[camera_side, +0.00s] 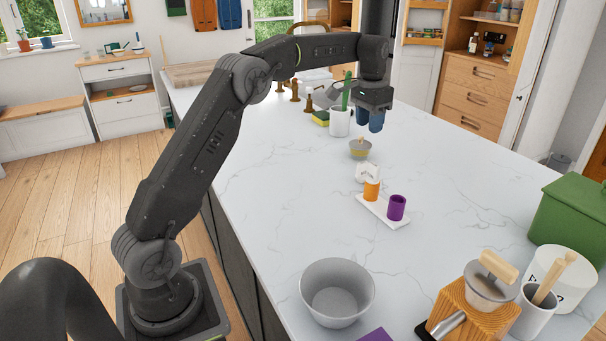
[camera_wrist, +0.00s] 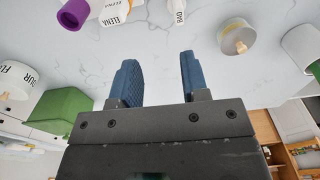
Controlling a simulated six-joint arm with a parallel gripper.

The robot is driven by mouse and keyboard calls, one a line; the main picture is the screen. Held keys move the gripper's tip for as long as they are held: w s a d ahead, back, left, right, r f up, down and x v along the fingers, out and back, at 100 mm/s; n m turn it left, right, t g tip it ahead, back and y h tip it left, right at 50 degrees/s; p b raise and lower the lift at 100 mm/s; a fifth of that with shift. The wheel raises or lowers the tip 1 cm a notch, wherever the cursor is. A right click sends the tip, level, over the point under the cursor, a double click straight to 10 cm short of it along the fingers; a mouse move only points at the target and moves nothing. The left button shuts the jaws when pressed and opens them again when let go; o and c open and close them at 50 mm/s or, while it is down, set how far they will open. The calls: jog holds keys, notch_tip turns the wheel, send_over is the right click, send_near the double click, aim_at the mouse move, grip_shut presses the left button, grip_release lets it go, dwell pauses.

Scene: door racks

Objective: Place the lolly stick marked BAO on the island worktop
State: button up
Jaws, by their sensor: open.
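In the wrist view, a small white piece marked BAO (camera_wrist: 178,14) lies at the top edge, partly cut off, so its full shape does not show. In the side view, a small white thing (camera_side: 367,172) stands by the orange cup, its lettering unreadable. The white marble island worktop (camera_side: 470,195) runs across the side view. My gripper (camera_side: 370,128) is above the worktop near its far end, beyond the small bowl. In the wrist view its blue fingers (camera_wrist: 158,70) are apart with nothing between them.
A small bowl (camera_side: 360,150) and a white mug (camera_side: 340,123) are near my gripper. A grey bowl (camera_side: 337,292) is in front; the worktop's middle right is clear.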

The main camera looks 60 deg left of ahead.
jog(key=s+d+r+t, duration=0.1)
jog(key=s+d+r, duration=0.3)
jog(key=s+d, duration=0.3)
jog(key=s+d+r+t, duration=0.2)
jog(key=s+d+r, duration=0.25)
jog(key=s, duration=0.35)
jog(key=s+d+f+t, duration=0.1)
jog(key=s+d+f, duration=0.2)
jog(key=s, duration=0.6)
jog(key=s+d+f+t, duration=0.1)
jog(key=s+d+f, duration=0.2)
jog(key=s, duration=0.7)
notch_tip(320, 180, down, 3)
jog(key=shift+d+r, duration=0.2)
jog(key=shift+d, duration=0.15)
